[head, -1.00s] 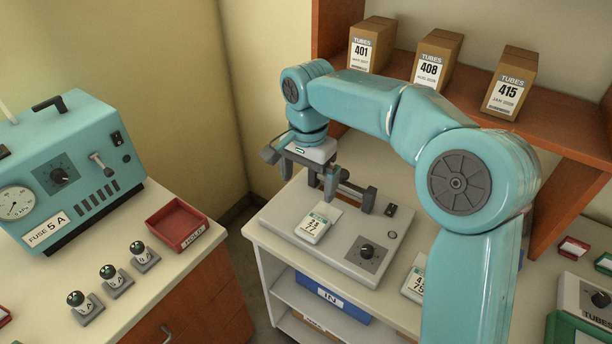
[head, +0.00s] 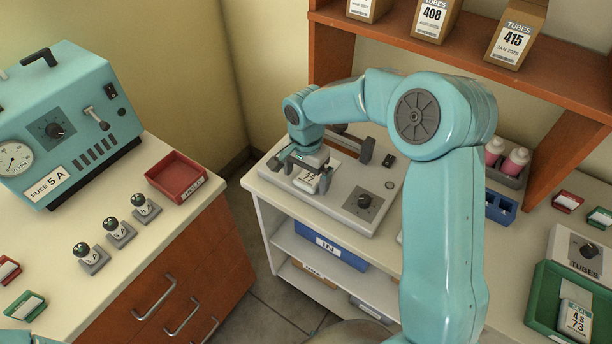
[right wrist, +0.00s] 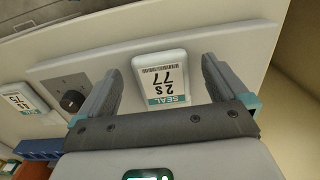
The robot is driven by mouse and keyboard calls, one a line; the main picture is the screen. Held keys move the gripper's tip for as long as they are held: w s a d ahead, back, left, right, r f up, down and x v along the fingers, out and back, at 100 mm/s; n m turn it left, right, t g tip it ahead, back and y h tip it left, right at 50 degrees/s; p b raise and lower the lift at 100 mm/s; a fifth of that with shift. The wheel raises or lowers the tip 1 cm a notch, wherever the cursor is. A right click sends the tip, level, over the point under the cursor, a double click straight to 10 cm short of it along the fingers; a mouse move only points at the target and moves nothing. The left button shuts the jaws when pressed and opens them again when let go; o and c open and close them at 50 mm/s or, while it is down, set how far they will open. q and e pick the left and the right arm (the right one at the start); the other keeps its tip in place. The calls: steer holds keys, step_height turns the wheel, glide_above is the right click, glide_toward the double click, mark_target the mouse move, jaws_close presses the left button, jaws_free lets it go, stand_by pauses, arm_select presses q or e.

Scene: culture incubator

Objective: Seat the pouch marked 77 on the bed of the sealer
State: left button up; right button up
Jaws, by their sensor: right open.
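The pouch marked 77 (head: 307,183) is a small pale pouch with a teal SEAL band. It lies on the flat grey top of the sealer (head: 337,203), partly hidden by my gripper in the head view. In the right wrist view the pouch (right wrist: 161,78) shows whole, its 77 readable upside down. My right gripper (head: 308,172) is open at the pouch. In the wrist view its fingers stand on either side of the pouch, with gaps visible. The sealer's dark bar and post (head: 366,150) stand behind, partly hidden by my arm. My left gripper is not in view.
A pouch marked 75 (right wrist: 15,98) lies left of the sealer in the wrist view. A pouch marked 73 (head: 576,321) is in a green tray at right. The sealer's knob (head: 364,201) is close by. A red tray (head: 174,178) sits on the left counter.

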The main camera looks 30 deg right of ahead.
steer(key=shift+s+f, duration=0.1)
steer(key=shift+f, duration=0.45)
steer(key=c, duration=1.1)
steer(key=shift+c, duration=0.2)
